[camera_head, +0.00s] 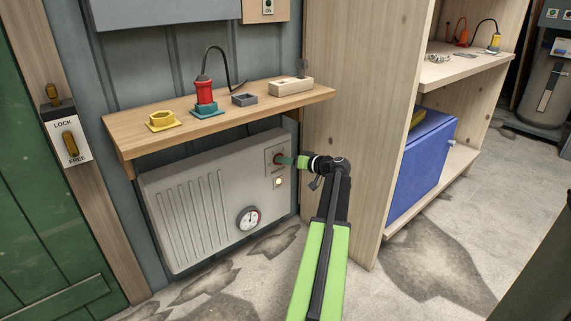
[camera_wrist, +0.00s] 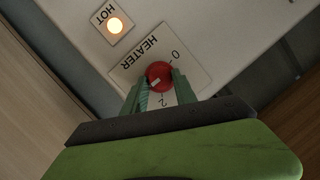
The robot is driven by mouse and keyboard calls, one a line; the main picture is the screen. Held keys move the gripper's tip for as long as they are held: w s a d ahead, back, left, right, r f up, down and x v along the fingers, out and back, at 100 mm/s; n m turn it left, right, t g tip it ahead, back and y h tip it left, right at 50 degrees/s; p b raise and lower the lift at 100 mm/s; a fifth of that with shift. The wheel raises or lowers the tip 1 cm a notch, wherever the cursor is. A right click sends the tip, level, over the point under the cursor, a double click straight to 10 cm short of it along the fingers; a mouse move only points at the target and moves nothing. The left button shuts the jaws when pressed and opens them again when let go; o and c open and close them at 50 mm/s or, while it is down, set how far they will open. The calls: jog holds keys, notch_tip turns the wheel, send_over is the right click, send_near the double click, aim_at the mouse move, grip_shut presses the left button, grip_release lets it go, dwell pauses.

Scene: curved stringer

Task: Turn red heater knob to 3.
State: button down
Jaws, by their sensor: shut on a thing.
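The red heater knob (camera_wrist: 159,74) sits on a pale plate marked HEATER (camera_wrist: 139,54) in the wrist view, where the picture is turned. A 0 and a 2 are readable on the plate; a 3 cannot be made out. A small pale mark shows on the knob's lower left part. My gripper (camera_wrist: 160,83) has its green fingers on both sides of the knob, shut on it. In the head view my gripper (camera_head: 289,160) reaches the plate at the upper right of the grey heater (camera_head: 200,205) and hides most of the knob.
A lit HOT lamp (camera_wrist: 115,25) is beside the plate. A round gauge (camera_head: 248,219) is lower on the heater. A wooden shelf (camera_head: 135,137) with a red plug, yellow and grey parts is above.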

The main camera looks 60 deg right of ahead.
jog(key=shift+f+m+t+b, duration=0.15)
jog(key=shift+m+t+b, duration=0.25)
jog(key=shift+m, duration=0.5)
jog(key=shift+y, duration=0.4)
jog(key=c, duration=1)
grip_release()
jog(key=shift+d, duration=0.1)
jog(key=s+a+r+p, duration=0.1)
jog(key=s+r+p, duration=0.2)
jog(key=s, duration=1.4)
jog(key=shift+r, duration=0.15)
